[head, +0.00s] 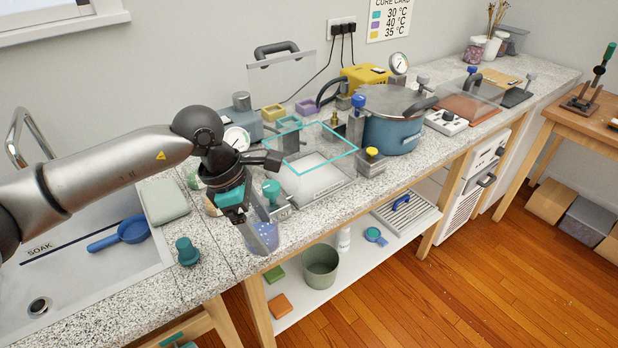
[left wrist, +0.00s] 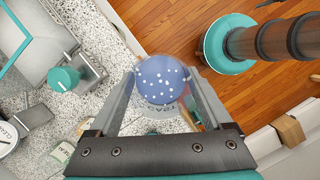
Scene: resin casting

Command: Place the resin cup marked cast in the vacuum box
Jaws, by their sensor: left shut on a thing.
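My left gripper (head: 257,222) is shut on a clear cup (head: 264,238) with white-speckled blue contents, held at the counter's front edge. The vacuum box (head: 322,185) is a clear, teal-rimmed box on the counter, right of my gripper. Its top is open. A clear panel with a black handle (head: 282,78) stands upright behind it. My right gripper is not in view.
A teal-knobbed valve (head: 271,190) stands between my gripper and the box. A blue pot (head: 393,130) stands right of the box. A teal stopper (head: 187,252) and a sink with a blue scoop (head: 132,230) are at left. A green bucket (head: 320,266) stands on the lower shelf.

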